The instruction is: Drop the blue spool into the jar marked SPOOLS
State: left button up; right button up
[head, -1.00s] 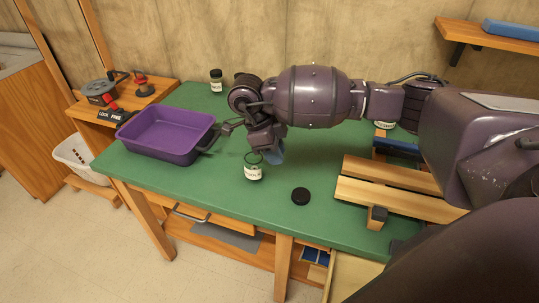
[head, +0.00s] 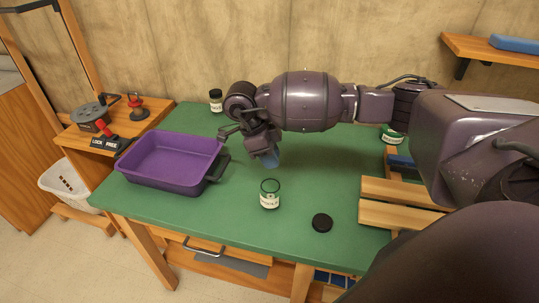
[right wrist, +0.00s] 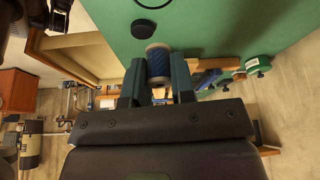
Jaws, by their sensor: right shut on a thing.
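My right gripper (head: 266,156) is shut on the blue spool (head: 273,159), which hangs below it above the green bench top. In the right wrist view the blue spool (right wrist: 158,62) sits upright between the two fingers. An open glass jar (head: 270,195) with a white label stands on the bench, in front of the spool and apart from it in the head view. Its lettering is too small to read surely. A black lid (head: 321,222) lies to the right of the jar. My left gripper is not in view.
A purple tray (head: 165,182) stands left of the jar. A dark-capped jar (head: 216,100) is at the back, and another jar (head: 392,135) stands at right beside my arm. Wooden slats (head: 398,190) occupy the right side.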

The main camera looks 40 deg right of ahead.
jog(key=shift+f+b, duration=0.4)
jog(key=shift+f, duration=0.5)
jog(key=shift+f+b, duration=0.4)
jog(key=shift+f, duration=0.4)
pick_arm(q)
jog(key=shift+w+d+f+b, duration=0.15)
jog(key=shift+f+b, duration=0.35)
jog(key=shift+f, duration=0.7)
pick_arm(e)
jog(key=shift+f, duration=1)
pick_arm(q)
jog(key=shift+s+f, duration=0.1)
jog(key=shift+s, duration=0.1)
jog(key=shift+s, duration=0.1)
pick_arm(e)
jog(key=o, duration=1)
jog(key=shift+c, duration=0.2)
jog(key=shift+r, duration=0.1)
jog(key=shift+r+p, duration=1.8)
jog(key=shift+r, duration=1.65)
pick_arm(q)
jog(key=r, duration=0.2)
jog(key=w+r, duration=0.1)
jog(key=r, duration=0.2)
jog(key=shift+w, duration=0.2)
